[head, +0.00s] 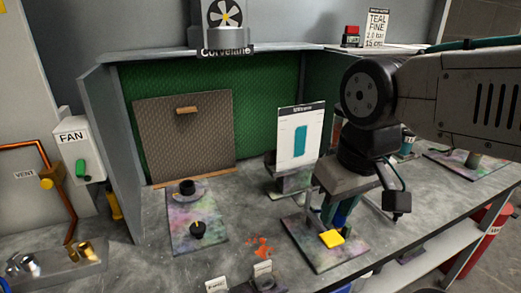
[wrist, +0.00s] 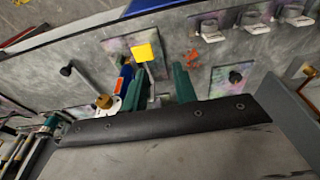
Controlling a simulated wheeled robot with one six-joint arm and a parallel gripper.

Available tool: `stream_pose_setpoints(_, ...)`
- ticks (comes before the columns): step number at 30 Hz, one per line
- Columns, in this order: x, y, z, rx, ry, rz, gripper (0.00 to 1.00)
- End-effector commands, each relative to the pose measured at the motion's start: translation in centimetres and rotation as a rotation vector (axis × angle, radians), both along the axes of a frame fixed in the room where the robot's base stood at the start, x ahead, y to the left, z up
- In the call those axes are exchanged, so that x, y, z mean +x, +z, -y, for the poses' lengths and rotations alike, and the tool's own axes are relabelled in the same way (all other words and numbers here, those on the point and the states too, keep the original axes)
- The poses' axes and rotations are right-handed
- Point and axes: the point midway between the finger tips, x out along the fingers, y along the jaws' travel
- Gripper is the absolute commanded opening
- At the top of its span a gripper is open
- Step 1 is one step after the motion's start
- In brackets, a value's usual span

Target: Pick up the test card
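The test card (head: 300,140) is a white upright card with a teal rectangle and a dark heading. It stands in a dark holder (head: 290,180) on the bench, left of my arm. My gripper (head: 335,218) hangs to the right and in front of the card, pointing down over a paint-stained mat. Its two green fingers are apart in the wrist view (wrist: 160,70), and no card shows between them. A yellow square piece (head: 331,239) is just below the fingers; it also shows in the wrist view (wrist: 143,52). I cannot make out the card in the wrist view.
A stained mat (head: 182,232) with dark knobs lies left of the card. Small labelled stands (head: 264,268) are at the front edge. A brown board (head: 180,130) leans on the green booth back. A blue and orange item (wrist: 124,80) is beside the fingers.

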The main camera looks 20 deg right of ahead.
Motion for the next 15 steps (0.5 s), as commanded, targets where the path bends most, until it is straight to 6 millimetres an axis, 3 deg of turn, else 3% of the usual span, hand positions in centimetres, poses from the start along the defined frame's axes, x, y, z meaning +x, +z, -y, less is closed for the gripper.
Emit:
stream_pose_setpoints(3, 4.9, 3.0, 0.3, -0.034, 0.069, 0.155, 0.28)
stream_pose_setpoints(6, 9.1, 5.9, 1.0, -0.119, 0.233, 0.200, 0.28)
stream_pose_setpoints(11, 13.8, 8.4, 2.5, -0.258, 0.539, 0.104, 0.28)
stream_pose_setpoints(15, 18.8, 10.1, 4.3, -0.372, 0.875, -0.059, 0.28)
